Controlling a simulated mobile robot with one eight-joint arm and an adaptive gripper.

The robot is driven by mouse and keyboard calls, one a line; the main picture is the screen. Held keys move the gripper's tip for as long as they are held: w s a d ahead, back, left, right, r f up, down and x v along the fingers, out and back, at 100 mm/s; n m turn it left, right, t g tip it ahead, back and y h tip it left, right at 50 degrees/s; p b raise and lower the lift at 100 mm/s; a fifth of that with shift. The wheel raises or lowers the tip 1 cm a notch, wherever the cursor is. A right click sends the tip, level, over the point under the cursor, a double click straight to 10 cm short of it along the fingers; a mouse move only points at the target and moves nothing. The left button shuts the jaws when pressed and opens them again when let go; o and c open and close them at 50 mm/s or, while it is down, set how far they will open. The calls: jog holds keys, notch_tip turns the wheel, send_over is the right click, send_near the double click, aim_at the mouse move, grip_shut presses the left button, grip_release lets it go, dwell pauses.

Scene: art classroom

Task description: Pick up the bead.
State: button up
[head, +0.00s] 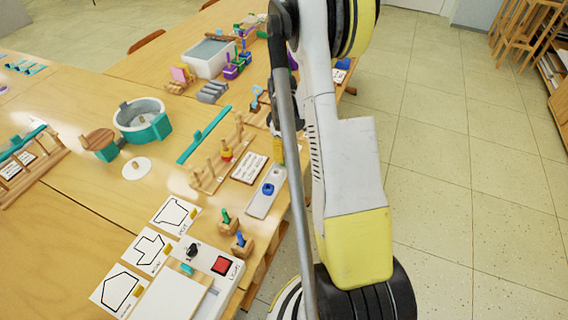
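I cannot tell for sure which piece is the bead. A small blue ring-like piece (267,188) lies on a grey strip (262,203) near the right edge of the table. My arm crosses the right half of the head view and covers part of the table edge. I cannot make out my gripper's fingers, and nothing is seen held.
A white card (249,168) lies by the peg stand. A teal and white round tub (142,121), a teal bar (204,134) and a white bin (208,57) stand farther back. A box with a red button (220,265) and shape cards are in front. Open floor (450,190) lies right.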

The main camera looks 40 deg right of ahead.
notch_tip(320, 180, down, 4)
jog(key=shift+r+b, duration=0.25)
jog(key=shift+b, duration=0.35)
jog(key=shift+r, duration=0.1)
jog(key=c, duration=0.4)
jog(key=shift+c, duration=0.2)
jog(key=shift+r, duration=0.1)
jog(key=shift+r+p, duration=0.3)
notch_tip(320, 180, up, 4)
jog(key=shift+s+d+p, duration=0.1)
jog(key=shift+p, duration=0.95)
jog(key=s+d+r+p, duration=0.3)
jog(key=s+d+r, duration=0.3)
jog(key=d, duration=0.3)
jog(key=shift+s, duration=0.55)
